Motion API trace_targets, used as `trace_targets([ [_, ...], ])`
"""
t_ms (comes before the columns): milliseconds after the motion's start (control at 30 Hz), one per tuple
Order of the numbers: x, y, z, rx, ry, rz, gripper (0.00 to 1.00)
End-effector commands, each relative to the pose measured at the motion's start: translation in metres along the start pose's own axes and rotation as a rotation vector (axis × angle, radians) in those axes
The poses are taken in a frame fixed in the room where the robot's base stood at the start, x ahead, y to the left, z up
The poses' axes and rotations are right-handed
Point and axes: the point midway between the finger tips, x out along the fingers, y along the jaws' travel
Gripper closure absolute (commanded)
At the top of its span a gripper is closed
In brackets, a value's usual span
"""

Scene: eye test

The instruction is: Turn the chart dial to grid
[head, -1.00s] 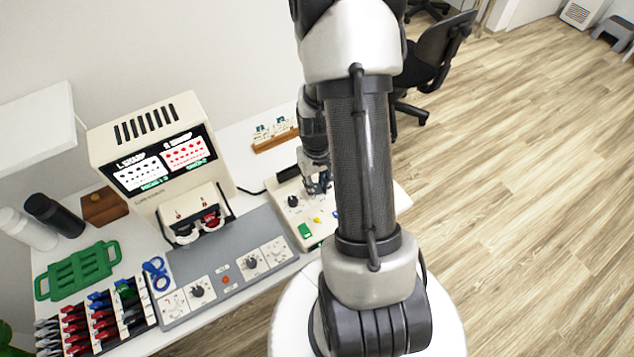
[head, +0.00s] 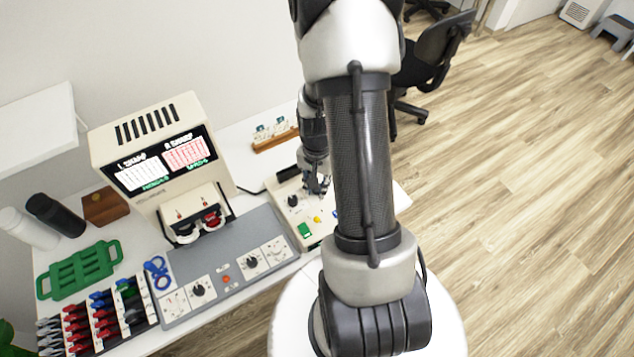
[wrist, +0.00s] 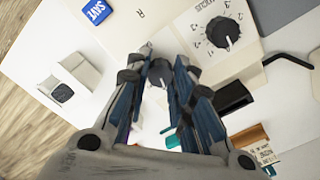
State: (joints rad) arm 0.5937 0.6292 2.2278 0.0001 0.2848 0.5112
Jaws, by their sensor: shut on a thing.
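My gripper (head: 318,185) reaches down over the cream control box (head: 325,232) in the head view. In the wrist view my gripper (wrist: 162,68) is shut on a dark round dial (wrist: 160,73), taken to be the chart dial; its pointer and markings are mostly hidden by the fingers. The screen (head: 165,165) of the cream viewer shows two panels, left white and right red and white, both with a fine grid-like pattern. The small green text under them is not clearly legible.
Another black dial with a numbered scale (wrist: 222,33) sits close beside my fingers. A blue SAVE button (wrist: 97,10), green button (head: 304,230) and yellow button (head: 317,219) are on the same box.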

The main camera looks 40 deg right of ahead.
Motion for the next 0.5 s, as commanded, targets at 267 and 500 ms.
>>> trace_targets([
  [267, -0.0002, -0.0002, -0.0004, 0.036, 0.001, -0.001, 1.00],
  [500, -0.0002, -0.0002, -0.0004, 0.037, 0.001, -0.001, 1.00],
])
